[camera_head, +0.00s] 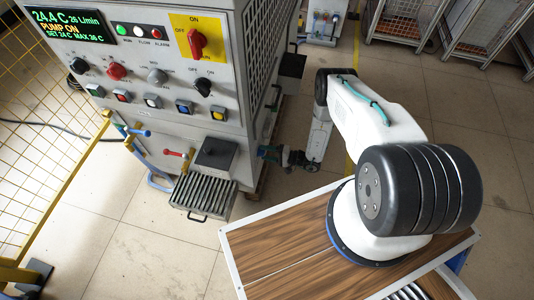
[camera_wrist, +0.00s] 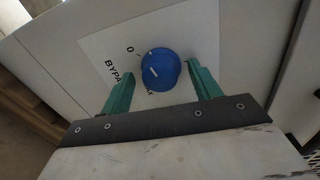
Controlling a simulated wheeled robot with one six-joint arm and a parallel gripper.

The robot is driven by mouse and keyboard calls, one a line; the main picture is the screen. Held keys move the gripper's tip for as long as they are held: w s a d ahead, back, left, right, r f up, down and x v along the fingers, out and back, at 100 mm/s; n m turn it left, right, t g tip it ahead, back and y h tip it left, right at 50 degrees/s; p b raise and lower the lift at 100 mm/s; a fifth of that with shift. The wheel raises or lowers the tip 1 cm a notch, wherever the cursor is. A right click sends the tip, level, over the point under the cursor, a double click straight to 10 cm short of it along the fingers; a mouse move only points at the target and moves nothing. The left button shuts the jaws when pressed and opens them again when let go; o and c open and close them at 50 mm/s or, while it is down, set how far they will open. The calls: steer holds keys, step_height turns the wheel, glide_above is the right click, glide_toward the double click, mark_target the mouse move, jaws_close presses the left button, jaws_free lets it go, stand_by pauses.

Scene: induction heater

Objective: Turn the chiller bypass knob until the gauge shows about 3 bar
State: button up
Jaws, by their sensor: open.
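The blue bypass knob (camera_wrist: 160,69) shows in the wrist view on a white label plate (camera_wrist: 100,48). The plate has a "0" and partly hidden lettering that starts "BYPA". The knob has a short white mark on its face. My gripper (camera_wrist: 162,73) is open, with one green finger at the left and one at the right of the knob. I cannot tell whether either finger touches it. In the head view my gripper (camera_head: 270,153) is small, low at the right side of the grey chiller (camera_head: 250,95); the knob is hidden there. I cannot see the gauge in either view.
The chiller's front has a lit display (camera_head: 66,24), several knobs and buttons, and a red switch on a yellow plate (camera_head: 189,35). Hoses and a slatted tray (camera_head: 204,193) are below. A yellow mesh fence (camera_head: 40,130) stands at left. Open floor (camera_head: 150,255) lies in front.

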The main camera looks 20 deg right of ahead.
steer(key=v, duration=0.7)
steer(key=shift+s+d, duration=0.25)
steer(key=shift+d, duration=0.1)
